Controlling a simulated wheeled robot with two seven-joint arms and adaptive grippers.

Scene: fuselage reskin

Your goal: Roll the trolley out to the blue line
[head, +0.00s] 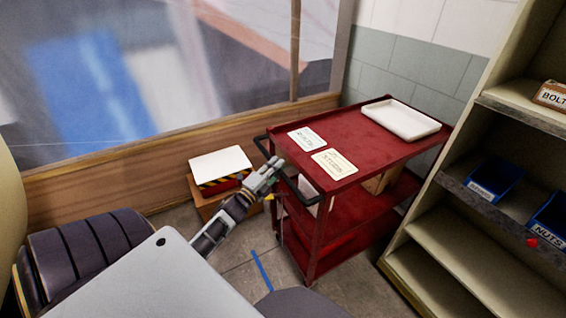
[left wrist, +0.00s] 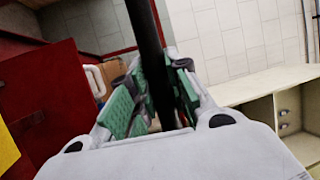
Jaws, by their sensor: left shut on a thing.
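The red trolley (head: 345,125) stands between the window wall and the shelving, with a black handle (head: 305,192) at its near left end. My left gripper (head: 275,168) is at this handle. In the left wrist view, its green-padded fingers (left wrist: 157,100) are shut around the black handle bar (left wrist: 148,45). Part of the trolley's red body (left wrist: 45,100) shows at left there. The blue line (head: 262,270) lies on the floor to the left of the trolley's near leg. My right gripper is not in view.
A white tray (head: 400,120) and two cards (head: 333,163) lie on the trolley top. A white-topped box with hazard stripes (head: 220,165) stands left of the trolley. Shelving (head: 460,245) with blue bins (head: 494,180) is close on the right. Some floor is clear around the line.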

